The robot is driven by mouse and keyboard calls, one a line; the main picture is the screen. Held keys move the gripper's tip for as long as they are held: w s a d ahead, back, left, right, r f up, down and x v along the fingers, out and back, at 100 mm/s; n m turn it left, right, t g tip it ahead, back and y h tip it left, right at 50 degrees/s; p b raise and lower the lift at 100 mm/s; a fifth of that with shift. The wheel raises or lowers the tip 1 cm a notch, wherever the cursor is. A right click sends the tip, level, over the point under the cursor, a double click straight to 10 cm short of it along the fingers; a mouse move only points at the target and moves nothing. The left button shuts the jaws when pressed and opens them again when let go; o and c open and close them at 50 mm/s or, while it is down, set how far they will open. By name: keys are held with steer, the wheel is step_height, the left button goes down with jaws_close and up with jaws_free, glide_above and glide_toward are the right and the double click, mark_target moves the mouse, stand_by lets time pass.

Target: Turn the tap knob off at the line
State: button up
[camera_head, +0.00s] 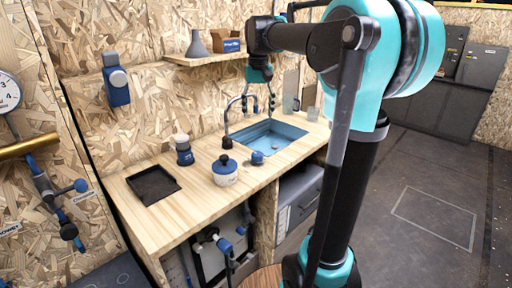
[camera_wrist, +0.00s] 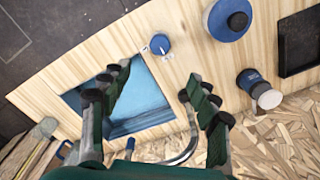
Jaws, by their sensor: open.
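The tap knob (camera_head: 257,158) is a small round blue knob on the wooden counter at the front edge of the sink. It also shows in the wrist view (camera_wrist: 159,44), with small pale marks on the counter beside it; I cannot read them or tell which is the line. The blue sink (camera_head: 270,140) has a grey curved tap (camera_head: 229,112) behind it. My gripper (camera_head: 261,108) hangs above the sink, apart from the knob. In the wrist view its fingers (camera_wrist: 155,82) are spread and empty, with the knob beyond their tips.
A white pot with a blue lid (camera_head: 225,172) stands left of the knob. A blue-and-white canister (camera_head: 183,150) and a black tray (camera_head: 153,186) are further left. Glasses (camera_head: 312,114) stand behind the sink. Pipes and blue valves (camera_head: 218,240) sit under the counter.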

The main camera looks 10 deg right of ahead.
glide_toward(257, 154)
step_height(257, 154, down, 9)
steer(key=shift+w+d+r, duration=0.1)
stand_by(0.5)
